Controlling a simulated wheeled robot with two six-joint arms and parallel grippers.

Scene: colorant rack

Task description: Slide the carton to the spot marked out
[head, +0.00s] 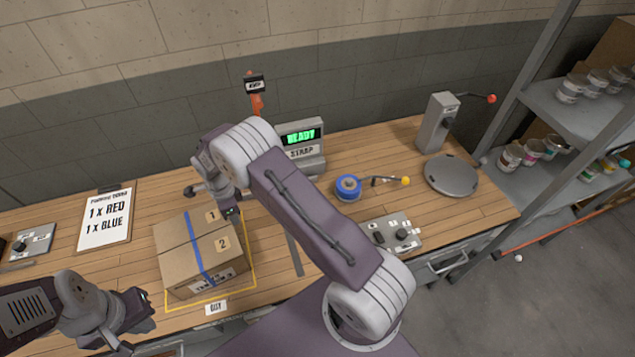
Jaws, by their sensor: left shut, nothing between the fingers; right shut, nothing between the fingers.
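A closed brown carton (190,262) with a blue tape strip and labels 1 and 2 stands upright on the wooden bench. A yellow outline (252,272) shows on the bench along its right and front sides, with a small tag (215,308) in front. The outline's far and left sides are mostly hidden, so the exact fit cannot be told. My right gripper (232,211) is shut and empty at the carton's far right top corner; contact is unclear. My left gripper (143,298) is shut and empty, just left of the carton's front left side.
An order board (106,218) lies left of the carton. A strap machine (303,150) reading READY, a blue tape roll (348,188), a control box (396,234) and a round plate (452,177) stand to the right. Shelves (560,120) hold several tins.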

